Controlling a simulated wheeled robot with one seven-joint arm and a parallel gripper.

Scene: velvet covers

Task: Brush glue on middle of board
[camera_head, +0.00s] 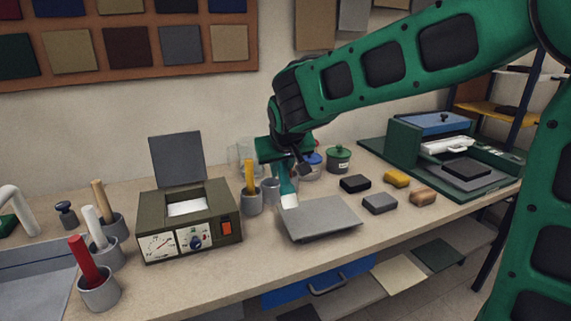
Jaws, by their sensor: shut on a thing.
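My gripper (284,160) is shut on the handle of a brush (287,183), which points down with a teal body and pale bristles. The bristle tip (289,201) is over the upper left edge of a grey board (325,217). I cannot tell whether the bristles touch it. The board lies on the workbench (200,285) near its front edge and looks slightly raised or tilted. No glue can be made out on its bare grey face. A green-lidded jar (338,158) and a blue-topped jar (313,161) stand behind the gripper, the latter partly hidden.
An olive heater box (189,222) with dials and an open lid stands left of the board. Cups with a yellow-handled tool (250,177) and a red-handled tool (88,260) stand nearby. Several small blocks (380,203) lie right of the board. A green press (450,160) stands farther right.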

